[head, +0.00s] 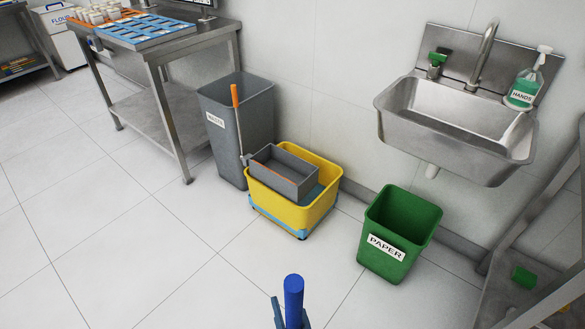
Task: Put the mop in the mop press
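The mop press is a grey open box (283,173) with an orange-tipped upright lever (236,110), set at the upper left of a yellow bucket (292,211). A blue upright handle (293,291), which looks like the mop's, shows at the bottom centre with its top end toward me. My gripper (291,318) is at the bottom edge, its blue-grey fingers on both sides of this handle and seemingly shut on it. The mop's lower end is out of view. The handle is in front of the bucket, well apart from it.
A grey waste bin (245,120) stands behind the press at left. A green paper bin (399,230) stands to the right. A steel table (150,105) is at left, a wall sink (455,115) at upper right, a steel rack (545,250) at right. The tiled floor in front is clear.

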